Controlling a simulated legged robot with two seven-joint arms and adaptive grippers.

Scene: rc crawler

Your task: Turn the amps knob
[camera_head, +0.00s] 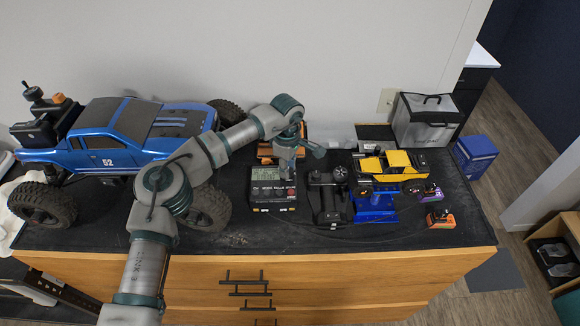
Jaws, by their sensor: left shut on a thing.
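A small black charger box (272,196) with a lit display and red marks along its front stands on the black bench top, at the middle of the head view. My left gripper (288,172) comes down from above onto the right part of this box. Its fingers are shut on the amps knob there. The knob is hidden by the fingers, so its angle cannot be told. My right gripper is not in view.
A big blue RC truck (100,150) stands at left, partly behind my left arm. An orange item (265,152) is behind the charger. A black stand (328,200), a yellow crawler (392,168) on a blue stand (374,208) and a clear-fronted case (425,120) are to the right.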

